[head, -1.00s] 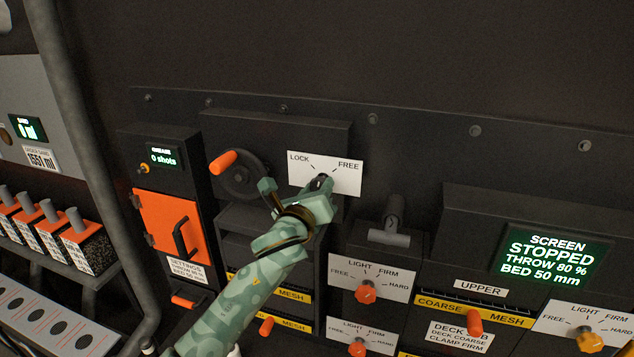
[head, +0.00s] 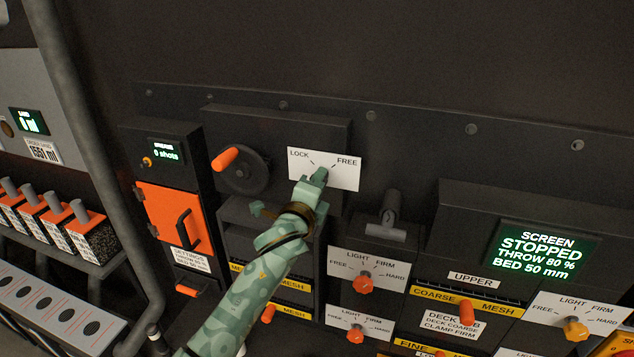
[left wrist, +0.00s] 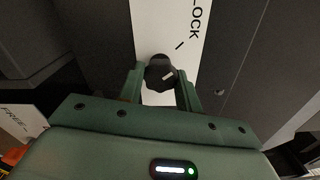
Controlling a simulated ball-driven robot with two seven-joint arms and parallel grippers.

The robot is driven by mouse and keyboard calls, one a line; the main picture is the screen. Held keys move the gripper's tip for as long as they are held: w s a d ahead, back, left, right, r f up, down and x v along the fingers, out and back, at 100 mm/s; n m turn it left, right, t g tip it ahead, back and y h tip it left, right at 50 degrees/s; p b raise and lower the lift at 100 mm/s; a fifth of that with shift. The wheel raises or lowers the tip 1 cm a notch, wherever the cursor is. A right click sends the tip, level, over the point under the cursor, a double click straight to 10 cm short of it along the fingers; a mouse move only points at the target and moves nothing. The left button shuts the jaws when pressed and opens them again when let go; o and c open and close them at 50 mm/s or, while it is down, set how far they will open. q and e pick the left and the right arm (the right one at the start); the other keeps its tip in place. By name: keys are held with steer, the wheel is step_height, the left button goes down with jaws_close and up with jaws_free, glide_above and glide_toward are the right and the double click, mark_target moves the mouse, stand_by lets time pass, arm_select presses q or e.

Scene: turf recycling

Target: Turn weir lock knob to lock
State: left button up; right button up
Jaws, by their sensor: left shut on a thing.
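The weir lock plate (head: 345,175) is a white label marked LOCK at left and FREE at right, in the head view. My left gripper (head: 316,178) reaches up to the plate's lower middle and hides most of the knob there. In the left wrist view, the dark knob (left wrist: 158,66) with a short white mark sits between the two fingers of my left gripper (left wrist: 160,85), which is shut on it. The word LOCK and one tick show on the plate (left wrist: 165,25); FREE on this plate is out of that view. My right gripper is not in view.
An orange-handled crank wheel (head: 240,168) stands left of the plate. A grey T-shaped handle (head: 389,215) is to its right. Below are clamp knobs, including an orange one (head: 363,284). A screen (head: 542,252) reads STOPPED. An orange door (head: 172,220) is at left.

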arm_select(q)
steer(key=shift+n, duration=0.7)
steer(key=o, duration=1)
steer(key=b+v, duration=0.2)
steer(key=v, duration=1.4)
steer(key=shift+s+n, duration=0.1)
steer(key=shift+n, duration=0.2)
